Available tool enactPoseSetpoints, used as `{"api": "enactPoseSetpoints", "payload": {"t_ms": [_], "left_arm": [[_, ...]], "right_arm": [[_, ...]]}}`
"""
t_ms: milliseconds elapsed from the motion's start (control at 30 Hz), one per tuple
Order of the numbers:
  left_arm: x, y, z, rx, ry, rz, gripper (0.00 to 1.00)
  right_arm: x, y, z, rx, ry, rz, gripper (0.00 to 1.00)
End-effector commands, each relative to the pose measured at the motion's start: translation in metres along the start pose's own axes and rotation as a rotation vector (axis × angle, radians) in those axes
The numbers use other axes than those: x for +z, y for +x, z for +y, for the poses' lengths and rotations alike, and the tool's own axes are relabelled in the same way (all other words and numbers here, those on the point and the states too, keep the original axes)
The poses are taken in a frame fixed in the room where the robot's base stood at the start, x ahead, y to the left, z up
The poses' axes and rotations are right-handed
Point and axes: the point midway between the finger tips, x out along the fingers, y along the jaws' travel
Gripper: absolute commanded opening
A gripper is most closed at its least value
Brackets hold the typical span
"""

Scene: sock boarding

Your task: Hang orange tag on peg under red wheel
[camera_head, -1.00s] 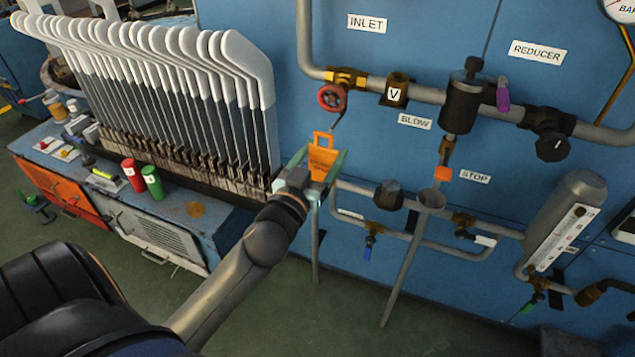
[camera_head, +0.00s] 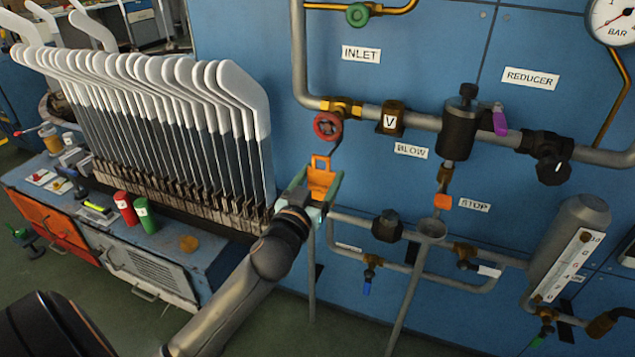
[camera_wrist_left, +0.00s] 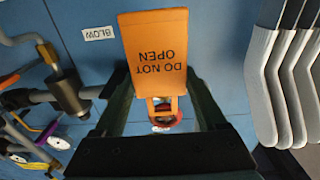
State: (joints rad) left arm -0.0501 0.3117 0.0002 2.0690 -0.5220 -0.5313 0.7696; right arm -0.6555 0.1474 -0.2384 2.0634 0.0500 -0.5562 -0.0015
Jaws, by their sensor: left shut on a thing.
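The orange tag (camera_head: 321,182) has a square loop at its top and stands upright in my left gripper (camera_head: 318,188), which is shut on it. In the left wrist view the tag (camera_wrist_left: 155,45) reads DO NOT OPEN upside down, between the fingers of the left gripper (camera_wrist_left: 158,95). The red wheel (camera_head: 327,125) sits on the pipe valve just above the tag; part of it shows past the tag in the left wrist view (camera_wrist_left: 166,116). A thin dark peg (camera_head: 337,146) is under the wheel, close to the loop. I cannot tell whether they touch. My right gripper is out of view.
Pale sock forms (camera_head: 180,110) stand in a row to the left. A red cup (camera_head: 126,208) and a green cup (camera_head: 145,214) are on the bench.

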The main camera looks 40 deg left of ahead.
Motion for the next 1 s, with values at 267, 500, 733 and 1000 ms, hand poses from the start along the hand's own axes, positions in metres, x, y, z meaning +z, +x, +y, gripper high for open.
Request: {"api": "enactPoseSetpoints", "payload": {"t_ms": [267,500,733,1000], "left_arm": [[0.003,0.017,0.000,0.001,0.000,0.001,0.20],[0.005,0.031,0.000,0.001,0.002,0.001,0.20],[0.008,0.044,0.000,0.000,0.001,0.000,0.20],[0.014,0.053,0.000,0.000,-0.002,0.001,0.20]], "right_arm": [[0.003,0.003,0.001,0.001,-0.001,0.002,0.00],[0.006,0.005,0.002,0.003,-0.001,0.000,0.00],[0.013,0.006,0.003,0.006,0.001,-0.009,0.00],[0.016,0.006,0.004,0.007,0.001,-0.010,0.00]]}}
